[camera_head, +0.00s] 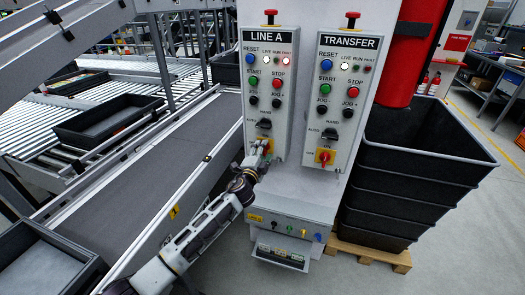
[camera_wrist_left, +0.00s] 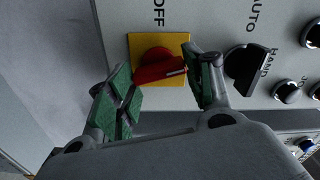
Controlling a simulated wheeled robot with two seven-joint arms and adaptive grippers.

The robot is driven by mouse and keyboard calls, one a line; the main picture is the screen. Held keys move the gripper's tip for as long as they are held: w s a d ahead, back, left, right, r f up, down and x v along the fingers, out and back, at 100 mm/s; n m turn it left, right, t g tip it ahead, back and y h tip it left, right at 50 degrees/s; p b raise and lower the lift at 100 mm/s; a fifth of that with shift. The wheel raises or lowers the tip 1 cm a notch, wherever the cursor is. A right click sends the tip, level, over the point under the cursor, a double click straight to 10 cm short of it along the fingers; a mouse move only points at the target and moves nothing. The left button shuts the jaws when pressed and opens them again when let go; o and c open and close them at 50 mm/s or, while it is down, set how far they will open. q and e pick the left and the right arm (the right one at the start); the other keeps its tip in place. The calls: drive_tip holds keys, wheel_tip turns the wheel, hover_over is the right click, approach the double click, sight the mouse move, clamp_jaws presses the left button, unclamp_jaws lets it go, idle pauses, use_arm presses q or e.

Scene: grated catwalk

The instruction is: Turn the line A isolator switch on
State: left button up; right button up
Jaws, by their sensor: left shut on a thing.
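The line A isolator switch (camera_head: 266,145) is a red rotary handle on a yellow plate, low on the LINE A panel (camera_head: 268,99). In the left wrist view the red handle (camera_wrist_left: 160,70) lies between the green-padded fingers of my left gripper (camera_wrist_left: 158,82), which is shut on it. The word OFF is printed beside the plate. The handle runs sideways in that view, slightly tilted. In the head view my left gripper (camera_head: 257,159) reaches the switch from the lower left and partly covers it. My right gripper is not in view.
The TRANSFER panel (camera_head: 341,105) on the right has a similar red and yellow isolator (camera_head: 324,157). A black AUTO/HAND selector (camera_head: 264,124) sits just above the line A isolator. Conveyor (camera_head: 125,160) is at left, black stacked crates (camera_head: 405,190) at right.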

use_arm(q)
drive_tip(key=shift+d+f+m+p, duration=0.1)
drive_tip(key=shift+m+p, duration=0.3)
drive_tip(key=shift+m, duration=1.4)
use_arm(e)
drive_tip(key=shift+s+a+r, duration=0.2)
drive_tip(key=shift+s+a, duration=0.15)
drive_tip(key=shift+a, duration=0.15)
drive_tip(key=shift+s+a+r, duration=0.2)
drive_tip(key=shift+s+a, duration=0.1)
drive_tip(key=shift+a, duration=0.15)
use_arm(q)
drive_tip(key=o, duration=1)
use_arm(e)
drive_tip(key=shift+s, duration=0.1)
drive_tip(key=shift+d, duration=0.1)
use_arm(q)
drive_tip(key=shift+v, duration=6.05)
